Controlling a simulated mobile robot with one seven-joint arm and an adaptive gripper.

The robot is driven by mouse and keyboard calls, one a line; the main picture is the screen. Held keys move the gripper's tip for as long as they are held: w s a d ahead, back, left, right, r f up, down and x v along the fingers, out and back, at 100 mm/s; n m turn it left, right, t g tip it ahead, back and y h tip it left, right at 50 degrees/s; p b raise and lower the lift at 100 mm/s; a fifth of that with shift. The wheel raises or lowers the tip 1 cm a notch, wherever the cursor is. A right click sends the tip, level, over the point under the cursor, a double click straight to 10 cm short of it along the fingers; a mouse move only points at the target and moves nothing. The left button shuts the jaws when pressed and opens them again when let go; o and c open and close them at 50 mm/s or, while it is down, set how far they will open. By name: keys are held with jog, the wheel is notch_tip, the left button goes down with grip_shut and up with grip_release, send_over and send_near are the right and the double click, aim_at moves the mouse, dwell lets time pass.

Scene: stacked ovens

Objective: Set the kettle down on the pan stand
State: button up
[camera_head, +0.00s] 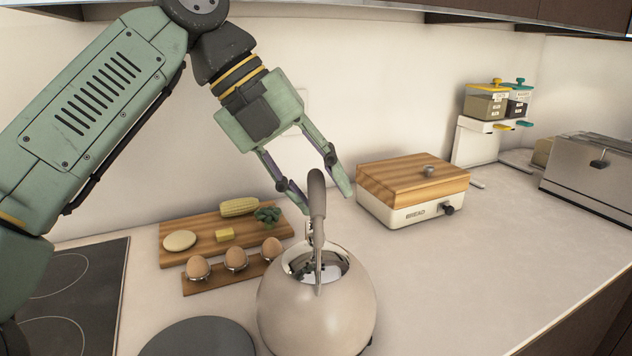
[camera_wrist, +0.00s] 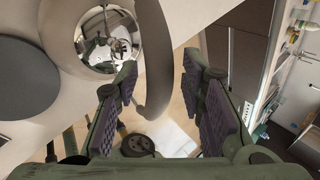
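The round beige kettle (camera_head: 317,310) stands upright at the bottom centre of the head view, with a tall grey handle (camera_head: 317,205) over its shiny top. A flat dark grey disc (camera_head: 200,340), which looks like the pan stand, lies bare just left of the kettle. My gripper (camera_head: 321,196) is open above the kettle, its fingers spread near the handle's upper end. In the wrist view, the handle (camera_wrist: 156,60) shows between the two open fingers (camera_wrist: 160,75), with no clear contact. The kettle's shiny top (camera_wrist: 108,38) and the dark disc (camera_wrist: 25,80) are left of it.
A wooden board (camera_head: 205,235) with food and an egg holder (camera_head: 235,272) with several eggs lie behind the disc. A black hob (camera_head: 75,290) is at the left. A bread box (camera_head: 410,190) stands back right; a toaster (camera_head: 590,175) is farther right. The front right counter is clear.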

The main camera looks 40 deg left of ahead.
jog(key=shift+r, duration=0.1)
jog(key=shift+r+p, duration=0.3)
jog(key=shift+p, duration=0.05)
jog(key=p+v, duration=0.4)
jog(key=shift+a+r, duration=0.15)
jog(key=shift+r, duration=0.15)
jog(key=shift+v, duration=1.2)
jog(key=shift+s+a+f, duration=0.1)
jog(key=shift+s+f, duration=0.05)
